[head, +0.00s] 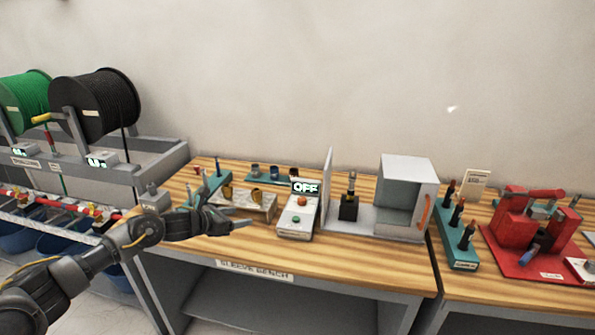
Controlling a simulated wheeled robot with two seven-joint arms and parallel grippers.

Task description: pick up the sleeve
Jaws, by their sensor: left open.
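My left gripper (238,220) is open and empty over the front left of the sleeve bench (300,265). It is in front of a pale stand (262,207) that holds brownish ring-like pieces (257,195). Behind it, two dark cylinders (255,170) stand on a teal base. I cannot tell which of these small pieces is the sleeve. My gripper and wrist hide part of the teal holder (215,182) at the left. My right gripper is not in view.
A control box (297,222) reading OFF stands right of the stand. Further right are an upright panel (328,185), a black fixture (348,207) and an open grey enclosure (408,175). A second bench holds a teal rack (458,240) and a red press (520,225).

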